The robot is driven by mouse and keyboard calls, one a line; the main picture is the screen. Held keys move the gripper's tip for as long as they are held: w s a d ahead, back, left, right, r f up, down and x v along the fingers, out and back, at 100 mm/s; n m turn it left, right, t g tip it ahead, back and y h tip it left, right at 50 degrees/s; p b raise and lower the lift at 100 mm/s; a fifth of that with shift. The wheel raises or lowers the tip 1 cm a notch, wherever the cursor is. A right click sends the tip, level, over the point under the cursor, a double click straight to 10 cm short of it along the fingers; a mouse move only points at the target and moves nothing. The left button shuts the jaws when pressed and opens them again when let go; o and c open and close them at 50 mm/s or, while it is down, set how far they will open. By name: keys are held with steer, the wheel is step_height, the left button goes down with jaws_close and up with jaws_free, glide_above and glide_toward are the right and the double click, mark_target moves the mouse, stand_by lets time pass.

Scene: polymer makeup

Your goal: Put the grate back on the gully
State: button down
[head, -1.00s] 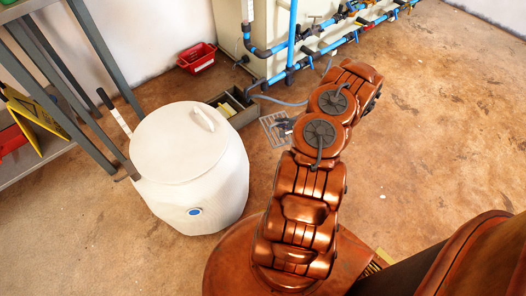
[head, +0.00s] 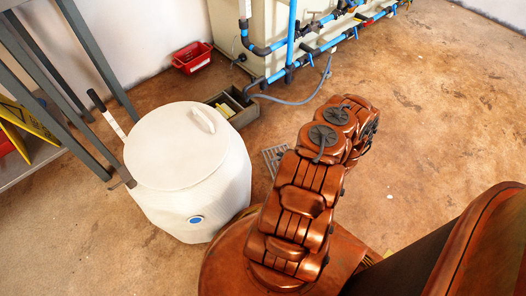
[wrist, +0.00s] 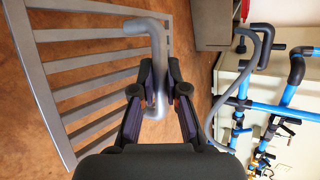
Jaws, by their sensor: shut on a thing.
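The grate (wrist: 92,66) is a grey frame of parallel slats. It fills the left of the wrist view. A bent grey tube handle (wrist: 148,27) rises from it. My gripper (wrist: 160,76) is shut on this handle. In the head view only a corner of the grate (head: 273,157) shows, left of my arm, which hides the rest and my gripper. I cannot tell its height above the floor. An open grey trough (head: 245,119), which looks like the gully, is beyond it, with something yellow inside. Part of a grey box, likely the same trough, shows in the wrist view (wrist: 213,28).
A large white lidded barrel (head: 188,170) stands left of my arm. Blue pipes (head: 291,42) and a grey hose (head: 310,99) run beside the trough. A red crate (head: 192,60) is behind. A metal rack (head: 98,55) is at left. Floor at right is clear.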

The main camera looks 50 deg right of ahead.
steer(key=w+b, duration=0.1)
steer(key=w, duration=0.3)
steer(key=w+d+b, duration=0.1)
steer(key=w, duration=0.2)
steer(key=w+f+b, duration=0.1)
steer(key=w, duration=0.3)
steer(key=shift+w+d+b, duration=0.3)
steer(key=shift+b, duration=0.05)
steer(key=shift+f+b, duration=0.95)
steer(key=shift+f, duration=0.8)
steer(key=shift+f, duration=0.1)
steer(key=c, duration=1.2)
jaws_free()
steer(key=shift+s+r, duration=0.35)
steer(key=shift+s, duration=0.05)
steer(key=p+v, duration=0.4)
steer(key=v, duration=0.5)
steer(key=shift+s+r, duration=0.25)
steer(key=shift+s+a+r, duration=0.15)
steer(key=shift+s+r, duration=0.1)
steer(key=shift+s, duration=0.35)
